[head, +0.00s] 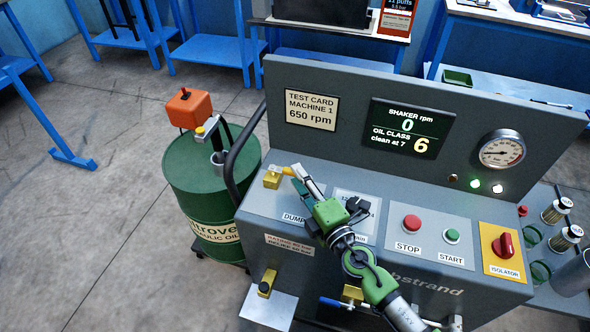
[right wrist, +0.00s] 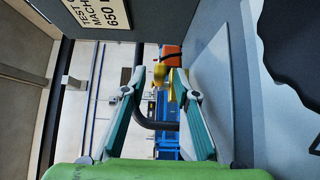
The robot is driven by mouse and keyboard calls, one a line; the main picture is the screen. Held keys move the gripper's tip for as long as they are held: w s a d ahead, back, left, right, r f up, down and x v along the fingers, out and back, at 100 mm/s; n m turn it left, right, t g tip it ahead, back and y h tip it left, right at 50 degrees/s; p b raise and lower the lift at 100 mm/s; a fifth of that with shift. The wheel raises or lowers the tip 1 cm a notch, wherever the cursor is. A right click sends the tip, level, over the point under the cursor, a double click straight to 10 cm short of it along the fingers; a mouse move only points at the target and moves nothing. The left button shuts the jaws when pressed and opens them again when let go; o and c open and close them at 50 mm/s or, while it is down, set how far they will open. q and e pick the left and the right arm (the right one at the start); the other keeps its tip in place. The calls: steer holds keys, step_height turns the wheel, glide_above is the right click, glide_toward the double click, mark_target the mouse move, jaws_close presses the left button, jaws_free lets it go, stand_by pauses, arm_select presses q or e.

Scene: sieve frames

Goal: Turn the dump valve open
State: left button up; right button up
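The dump valve (head: 272,180) is a brass-yellow block with a short yellow lever (head: 288,171), at the left end of the sloped grey panel, above a "DUMP" label that my arm partly covers. The lever points right. My right gripper (head: 296,174) reaches up-left over the panel with its fingertips at the lever's end. In the right wrist view its fingers are apart, and the yellow lever (right wrist: 178,86) shows by the tip of the right-hand finger. I cannot tell whether they touch. My left gripper is not in view.
A green oil drum (head: 205,180) with an orange-topped pump (head: 189,108) stands left of the machine, by a dark curved rail (head: 235,160). The display (head: 410,128) reads shaker 0 rpm, oil class 6. Stop (head: 411,223), start (head: 451,236) and isolator (head: 503,245) controls lie to the right.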

steer(key=shift+x, duration=1.05)
steer(key=shift+w+a, duration=0.1)
steer(key=shift+w, duration=0.15)
jaws_close()
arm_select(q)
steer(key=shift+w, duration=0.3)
